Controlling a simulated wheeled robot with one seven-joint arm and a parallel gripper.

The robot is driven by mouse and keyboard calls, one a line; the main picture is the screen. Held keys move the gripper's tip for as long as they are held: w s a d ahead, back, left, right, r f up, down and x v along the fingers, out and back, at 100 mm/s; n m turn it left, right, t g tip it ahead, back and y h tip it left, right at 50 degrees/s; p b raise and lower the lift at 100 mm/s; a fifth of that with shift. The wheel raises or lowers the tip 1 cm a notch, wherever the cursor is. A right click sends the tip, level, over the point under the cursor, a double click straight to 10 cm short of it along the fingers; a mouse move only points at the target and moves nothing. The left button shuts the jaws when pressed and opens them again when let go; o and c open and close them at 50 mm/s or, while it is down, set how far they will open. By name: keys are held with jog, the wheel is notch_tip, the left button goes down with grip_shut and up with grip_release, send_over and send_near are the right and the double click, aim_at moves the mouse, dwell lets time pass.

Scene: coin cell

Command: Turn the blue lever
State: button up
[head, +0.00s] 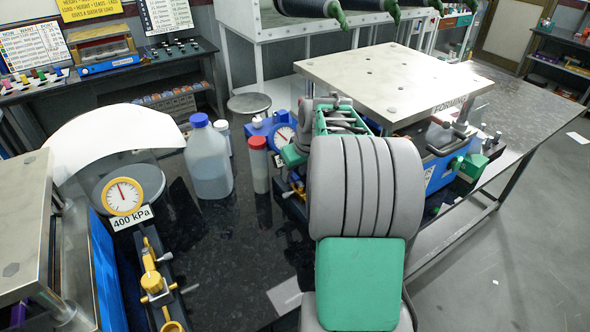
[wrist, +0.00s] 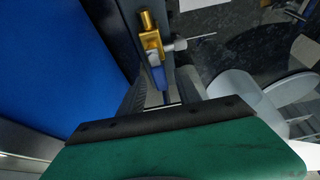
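The blue lever (wrist: 158,77) shows in the wrist view as a small blue piece just below a brass valve fitting (wrist: 151,42) on a dark rail. My gripper (wrist: 161,88) is open, with one dark finger on each side of the lever. I cannot tell whether either finger touches it. The lower part of the lever is hidden behind the gripper's dark front edge.
A large blue panel (wrist: 55,65) rises at the left of the wrist view. A silver handle (wrist: 195,42) sticks out right of the valve. In the head view, a blue gauge (head: 284,137), a red-capped bottle (head: 258,165) and a blue-capped jug (head: 208,160) stand nearby.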

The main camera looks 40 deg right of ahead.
jog(key=shift+c, duration=0.4)
grip_shut()
